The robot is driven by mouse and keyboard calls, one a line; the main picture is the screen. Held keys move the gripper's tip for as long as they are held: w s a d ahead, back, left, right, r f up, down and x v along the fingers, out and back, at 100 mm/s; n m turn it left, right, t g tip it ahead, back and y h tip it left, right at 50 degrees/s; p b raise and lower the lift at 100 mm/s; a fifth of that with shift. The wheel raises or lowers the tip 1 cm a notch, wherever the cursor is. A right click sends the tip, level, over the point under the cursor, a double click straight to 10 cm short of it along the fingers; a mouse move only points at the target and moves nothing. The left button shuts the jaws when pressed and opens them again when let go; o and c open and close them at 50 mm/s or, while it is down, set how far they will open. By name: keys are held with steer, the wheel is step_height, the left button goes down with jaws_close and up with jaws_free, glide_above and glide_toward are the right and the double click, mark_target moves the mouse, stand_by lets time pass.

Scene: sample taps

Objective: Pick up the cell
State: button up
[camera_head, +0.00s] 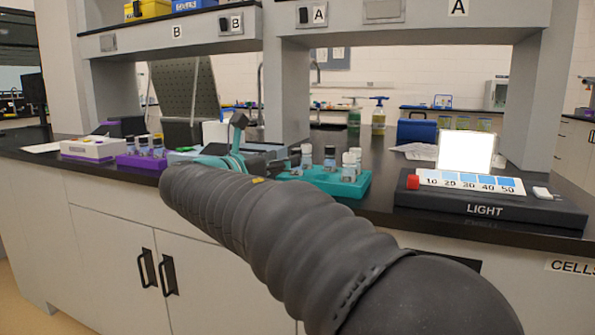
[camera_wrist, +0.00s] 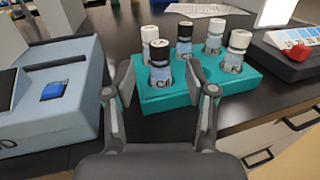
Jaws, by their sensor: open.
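My gripper (camera_wrist: 159,80) is open, its two fingers spread on either side of a dark-capped vial (camera_wrist: 161,75) in the wrist view. This vial stands upright at the front of a teal rack (camera_wrist: 210,95), with part of a label beginning with C. Several more vials with white or dark caps stand in the rack, one of them a white-capped vial (camera_wrist: 237,52) at the right. I cannot tell which object is the cell. In the head view the teal rack (camera_head: 325,181) is just right of my gripper, which my arm partly hides.
A light box (camera_head: 485,208) with a red knob and bright panel stands to the right. A purple rack (camera_head: 140,161) of vials is at the left. A grey-blue device (camera_wrist: 50,110) stands close left of my gripper. A CELLS label (camera_head: 572,267) is on the cabinet front.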

steer(key=shift+x, duration=2.95)
steer(key=c, duration=1)
